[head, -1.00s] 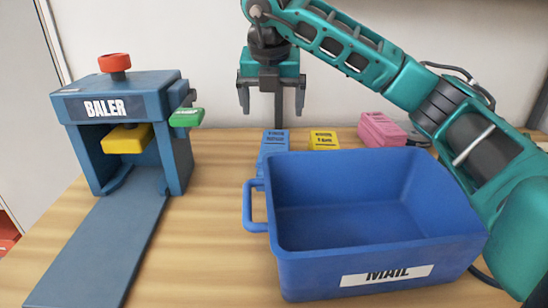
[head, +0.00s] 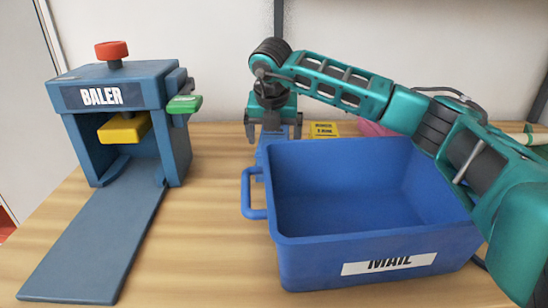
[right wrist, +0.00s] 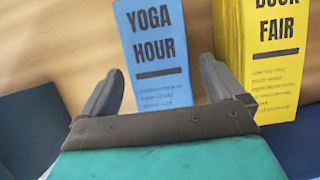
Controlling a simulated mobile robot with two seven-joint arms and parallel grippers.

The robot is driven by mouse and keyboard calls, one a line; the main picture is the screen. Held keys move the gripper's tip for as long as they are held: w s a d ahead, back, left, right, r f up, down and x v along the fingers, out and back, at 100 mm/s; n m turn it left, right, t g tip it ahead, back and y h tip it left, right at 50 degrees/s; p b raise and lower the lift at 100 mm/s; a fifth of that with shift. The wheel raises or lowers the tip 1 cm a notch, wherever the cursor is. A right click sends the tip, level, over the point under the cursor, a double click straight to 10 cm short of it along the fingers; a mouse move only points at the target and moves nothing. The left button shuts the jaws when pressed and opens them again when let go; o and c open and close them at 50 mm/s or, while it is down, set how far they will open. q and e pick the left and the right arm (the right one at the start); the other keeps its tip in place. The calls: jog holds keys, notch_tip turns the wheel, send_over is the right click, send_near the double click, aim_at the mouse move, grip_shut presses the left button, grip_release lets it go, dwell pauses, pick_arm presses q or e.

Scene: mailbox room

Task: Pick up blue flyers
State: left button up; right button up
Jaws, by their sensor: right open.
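The blue flyers (head: 267,141) stand as a stack behind the mail bin in the head view, partly hidden by my right gripper. In the right wrist view the blue flyers (right wrist: 156,52) read "YOGA HOUR". My right gripper (head: 273,134) is open and points down, just above the blue flyers. In the right wrist view its two fingers (right wrist: 160,85) lie on either side of the lower part of the blue stack, with nothing visibly clamped. My left gripper is not in view.
Yellow "BOOK FAIR" flyers (right wrist: 278,60) stand close on the right of the blue ones. Pink flyers (head: 374,129) are partly hidden by my arm. A blue mail bin (head: 370,240) stands in front. A baler (head: 120,90) stands at left, with bare table between.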

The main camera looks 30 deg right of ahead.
grip_shut()
dwell(0.9)
